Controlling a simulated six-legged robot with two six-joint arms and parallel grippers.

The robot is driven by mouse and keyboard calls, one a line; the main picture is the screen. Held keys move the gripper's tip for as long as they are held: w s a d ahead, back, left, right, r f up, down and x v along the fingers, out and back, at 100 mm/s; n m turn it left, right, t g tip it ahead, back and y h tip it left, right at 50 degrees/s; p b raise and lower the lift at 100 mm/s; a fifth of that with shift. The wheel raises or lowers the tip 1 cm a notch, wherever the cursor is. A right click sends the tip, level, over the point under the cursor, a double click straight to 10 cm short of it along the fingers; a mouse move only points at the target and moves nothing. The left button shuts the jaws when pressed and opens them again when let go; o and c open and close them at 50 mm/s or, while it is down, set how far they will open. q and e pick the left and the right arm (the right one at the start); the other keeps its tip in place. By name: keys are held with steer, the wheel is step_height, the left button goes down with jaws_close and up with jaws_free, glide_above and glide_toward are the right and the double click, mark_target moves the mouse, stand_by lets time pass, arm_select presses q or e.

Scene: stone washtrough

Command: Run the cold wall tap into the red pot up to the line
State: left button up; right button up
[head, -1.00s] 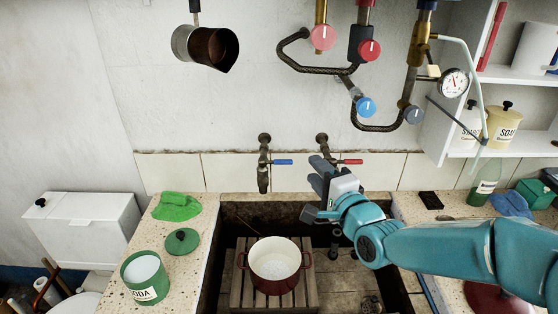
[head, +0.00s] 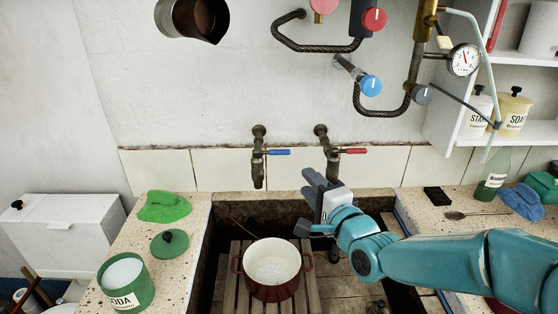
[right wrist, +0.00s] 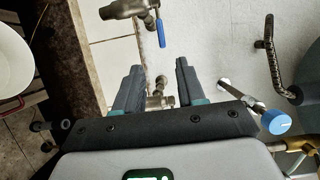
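The red pot (head: 262,291), cream inside, stands on a wooden slatted rack (head: 229,290) in the stone trough. I cannot make out a line in it. The blue-lever tap (head: 258,172) is above and slightly left of the pot, its lever (head: 279,152) pointing right; no stream shows. My right gripper (head: 312,200) is open and empty, below the red-lever tap (head: 324,140) and right of the blue-lever tap. In the right wrist view, its fingers (right wrist: 157,88) are apart, the blue lever (right wrist: 161,33) beyond them and the pot's rim (right wrist: 22,75) at left. My left gripper is not in view.
Pipes with a blue knob (head: 370,85) and red knob (head: 374,19) hang on the wall above. A pan (head: 180,18) hangs upper left. A green cloth (head: 163,206), lid (head: 169,244) and soda tin (head: 126,285) occupy the left ledge. A shelf (head: 515,138) stands right.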

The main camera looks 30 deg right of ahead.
steer(key=p, duration=0.3)
glide_toward(281, 154)
steer(key=w, duration=0.8)
steer(key=shift+d+r+p, duration=0.2)
steer(key=shift+r+p, duration=0.15)
steer(key=shift+p, duration=0.05)
steer(key=w, duration=0.2)
steer(key=w+f, duration=0.1)
steer(key=shift+d, duration=0.3)
steer(key=shift+s+a+r, duration=0.15)
steer(key=shift+s+r, duration=0.15)
steer(key=shift+r, duration=0.05)
steer(key=shift+w+f, duration=0.2)
steer(key=shift+w, duration=0.1)
jaws_close()
